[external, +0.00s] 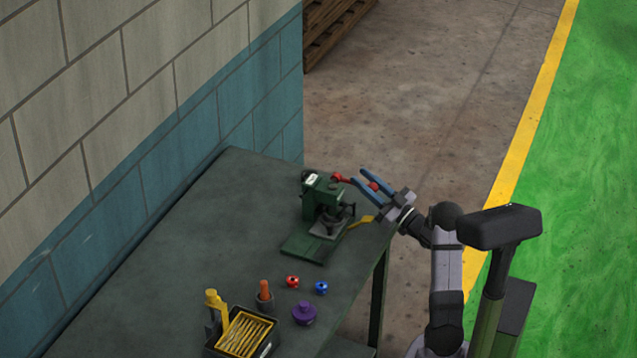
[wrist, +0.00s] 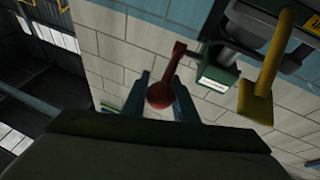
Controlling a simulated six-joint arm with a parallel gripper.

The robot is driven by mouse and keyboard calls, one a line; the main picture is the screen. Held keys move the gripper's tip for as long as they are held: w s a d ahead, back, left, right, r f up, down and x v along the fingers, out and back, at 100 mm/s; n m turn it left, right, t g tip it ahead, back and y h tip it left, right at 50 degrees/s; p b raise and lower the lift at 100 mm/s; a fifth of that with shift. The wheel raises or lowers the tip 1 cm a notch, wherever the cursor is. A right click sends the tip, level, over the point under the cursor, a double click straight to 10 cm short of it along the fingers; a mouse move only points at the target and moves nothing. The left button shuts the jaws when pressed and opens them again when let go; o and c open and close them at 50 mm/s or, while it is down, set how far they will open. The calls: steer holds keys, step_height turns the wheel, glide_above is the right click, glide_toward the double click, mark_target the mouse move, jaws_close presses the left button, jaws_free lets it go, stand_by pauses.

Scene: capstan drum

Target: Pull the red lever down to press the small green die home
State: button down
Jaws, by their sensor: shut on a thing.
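The green press (external: 313,196) stands on the workbench near its right edge. Its red lever (external: 342,178) sticks out to the right from the top, roughly level. My gripper (external: 358,177) has its blue fingers around the lever's outer end, shut on the red ball knob. In the wrist view the red knob (wrist: 160,95) sits between the two fingers, with the lever arm rising from it. The green die cannot be made out; the press and its dark parts hide or blend with that spot.
A yellow handle (external: 361,221) juts from the press below my gripper. A red piece (external: 292,281), a blue piece (external: 321,287), a purple knobbed piece (external: 304,313) and an orange-handled tool (external: 264,291) stand in front. A black bin (external: 268,350) holds yellow sticks. The bench's left side is clear.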

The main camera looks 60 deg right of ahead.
steer(key=shift+s+d+f, duration=0.2)
stand_by(0.5)
steer(key=c, duration=1.8)
jaws_free()
steer(key=o, duration=0.4)
steer(key=shift+s+r, duration=0.15)
steer(key=shift+c, duration=0.2)
steer(key=b+v, duration=0.1)
steer(key=v, duration=0.6)
steer(key=shift+a, duration=0.15)
